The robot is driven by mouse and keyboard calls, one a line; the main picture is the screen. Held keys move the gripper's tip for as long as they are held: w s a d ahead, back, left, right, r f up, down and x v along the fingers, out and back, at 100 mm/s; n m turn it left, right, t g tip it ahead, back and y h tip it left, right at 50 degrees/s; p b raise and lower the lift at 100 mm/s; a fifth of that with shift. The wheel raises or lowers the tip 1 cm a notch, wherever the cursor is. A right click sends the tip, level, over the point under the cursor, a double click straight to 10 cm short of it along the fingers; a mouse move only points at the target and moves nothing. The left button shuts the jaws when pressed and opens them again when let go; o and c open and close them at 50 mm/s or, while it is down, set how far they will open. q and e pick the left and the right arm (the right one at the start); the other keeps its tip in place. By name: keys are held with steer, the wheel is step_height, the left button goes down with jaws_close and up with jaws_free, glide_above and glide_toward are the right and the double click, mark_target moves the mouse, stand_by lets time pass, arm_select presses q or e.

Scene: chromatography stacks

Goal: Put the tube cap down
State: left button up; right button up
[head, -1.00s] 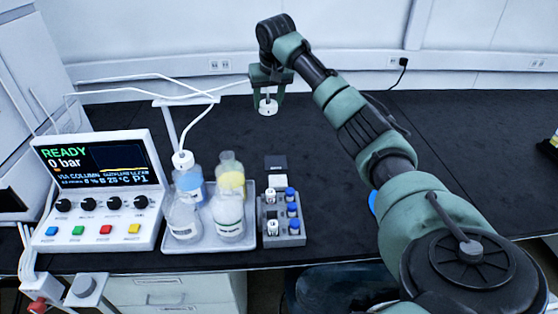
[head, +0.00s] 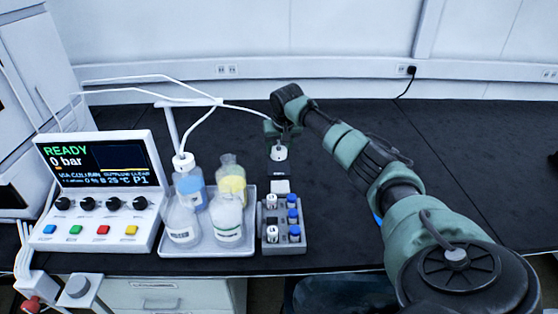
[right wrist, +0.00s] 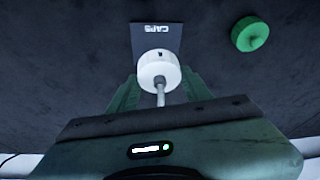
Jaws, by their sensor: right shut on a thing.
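My right gripper (head: 279,140) is shut on a white tube cap (head: 278,153) and holds it over the bench behind the vial rack. In the right wrist view the white cap (right wrist: 158,68) sits between the fingers, with a thin grey stem running back toward the gripper. Beyond it lies a dark square mat marked CAPS (right wrist: 145,34); the cap overlaps its near edge in that view. I cannot tell whether the cap touches anything. My left gripper is not in view.
A green cap (right wrist: 250,34) lies right of the mat. A grey rack (head: 285,246) holds several small vials. Left of it, a tray (head: 206,249) carries several bottles, and a control panel (head: 95,215) reads READY. The bench behind (head: 450,140) is clear.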

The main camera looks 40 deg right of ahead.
step_height(320, 180, down, 6)
steer(key=shift+r, duration=0.25)
steer(key=shift+f, duration=0.15)
steer(key=o, duration=1.4)
steer(key=v, duration=1.2)
steer(key=shift+r+p, duration=0.2)
steer(key=shift+p, duration=0.1)
